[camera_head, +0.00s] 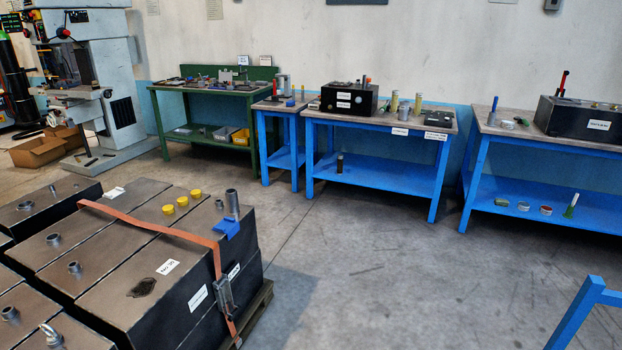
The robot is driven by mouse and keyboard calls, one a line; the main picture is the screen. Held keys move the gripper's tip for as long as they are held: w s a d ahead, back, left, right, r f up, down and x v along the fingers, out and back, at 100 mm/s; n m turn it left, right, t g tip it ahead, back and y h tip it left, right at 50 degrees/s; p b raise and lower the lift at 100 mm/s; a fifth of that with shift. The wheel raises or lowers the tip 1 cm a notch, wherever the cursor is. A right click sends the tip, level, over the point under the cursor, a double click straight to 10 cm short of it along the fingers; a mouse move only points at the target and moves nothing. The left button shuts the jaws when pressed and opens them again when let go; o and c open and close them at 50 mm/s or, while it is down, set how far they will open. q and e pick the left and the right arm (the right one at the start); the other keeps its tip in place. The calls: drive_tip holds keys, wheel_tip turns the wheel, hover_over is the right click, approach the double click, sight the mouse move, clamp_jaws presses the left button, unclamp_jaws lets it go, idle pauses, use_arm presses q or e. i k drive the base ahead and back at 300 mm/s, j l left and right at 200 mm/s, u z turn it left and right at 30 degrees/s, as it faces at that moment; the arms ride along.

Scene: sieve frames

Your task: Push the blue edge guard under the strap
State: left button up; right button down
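The blue edge guard (230,226) sits on the top right edge of the dark block stack, close to its far right corner. The orange strap (150,224) runs across the top of the blocks and bends down over the same edge. A metal buckle (225,293) sits on the strap's hanging part. The guard is to the right of the strap; whether they touch is too small to tell. An upright grey tube (232,203) stands right behind the guard. Neither of my grippers is in view.
The dark block stack (160,295) rests on a pallet (256,312) and carries several yellow caps (182,201) and metal studs. Blue workbenches (385,176) and a green bench (207,120) stand along the wall. The floor (400,270) right of the stack is clear up to a blue frame (582,315).

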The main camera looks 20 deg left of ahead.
sight(228, 225)
drive_tip(key=i+l+u, duration=0.1)
drive_tip(key=i+u, duration=0.35)
drive_tip(key=i+l+u, duration=0.3)
drive_tip(key=i+u, duration=0.2)
drive_tip(key=i+l+u, duration=0.45)
